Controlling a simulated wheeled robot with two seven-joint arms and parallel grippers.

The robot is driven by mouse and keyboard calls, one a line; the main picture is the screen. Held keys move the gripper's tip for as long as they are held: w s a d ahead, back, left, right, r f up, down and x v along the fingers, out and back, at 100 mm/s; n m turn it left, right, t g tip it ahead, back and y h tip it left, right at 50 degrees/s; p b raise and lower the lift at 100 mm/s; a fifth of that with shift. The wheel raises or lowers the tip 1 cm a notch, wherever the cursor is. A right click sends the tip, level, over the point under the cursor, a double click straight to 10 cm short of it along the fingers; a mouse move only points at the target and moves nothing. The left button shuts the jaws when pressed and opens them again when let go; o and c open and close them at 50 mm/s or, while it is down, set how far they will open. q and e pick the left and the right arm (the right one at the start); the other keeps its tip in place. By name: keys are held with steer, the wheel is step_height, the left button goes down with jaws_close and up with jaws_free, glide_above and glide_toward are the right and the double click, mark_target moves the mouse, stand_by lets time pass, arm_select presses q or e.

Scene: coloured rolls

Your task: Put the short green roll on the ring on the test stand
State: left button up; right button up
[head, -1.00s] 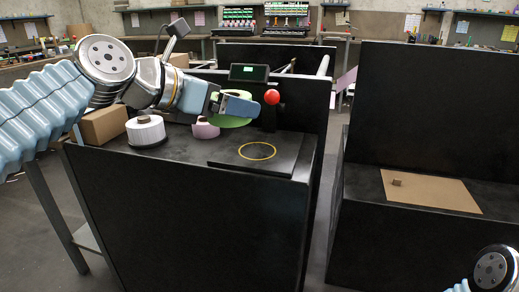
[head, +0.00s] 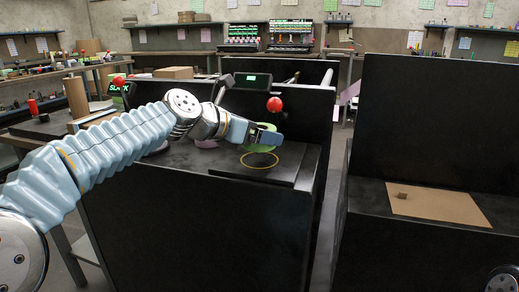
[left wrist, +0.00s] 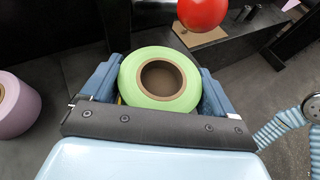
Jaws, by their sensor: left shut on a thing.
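My left gripper (head: 260,134) is shut on the short green roll (head: 265,146) and holds it above the test stand, just over the far part of the yellow ring (head: 259,160). In the left wrist view the green roll (left wrist: 158,103), with its brown core, sits between the two blue fingers of the gripper (left wrist: 160,85). The ring lies on a flat black plate (head: 285,175). The gripper and arm partly cover the roll in the head view. I cannot tell the exact gap between roll and plate. My right gripper is not in view.
A red ball (head: 274,104) stands behind the ring; it also shows close beyond the roll in the left wrist view (left wrist: 203,12). A pink roll (head: 206,143) stands left of the plate, partly behind my arm. A brown board (head: 437,205) lies on the right-hand bench.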

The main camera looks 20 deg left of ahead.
mark_target(259, 145)
arm_select(q)
steer(key=f, duration=0.1)
steer(key=f+b, duration=0.1)
steer(key=f, duration=0.1)
steer(key=shift+w+f+b, duration=0.15)
steer(key=shift+w+b, duration=0.15)
steer(key=shift+f, duration=0.15)
steer(key=shift+f, duration=0.2)
steer(key=o, duration=0.8)
steer(key=shift+o, duration=0.2)
steer(key=shift+s+r, duration=0.15)
steer(key=shift+r, duration=0.1)
steer(key=v, duration=1.1)
steer(key=shift+s+a+p, duration=0.25)
steer(key=shift+s+p, duration=0.05)
steer(key=shift+p, duration=0.1)
steer(key=shift+r, duration=0.15)
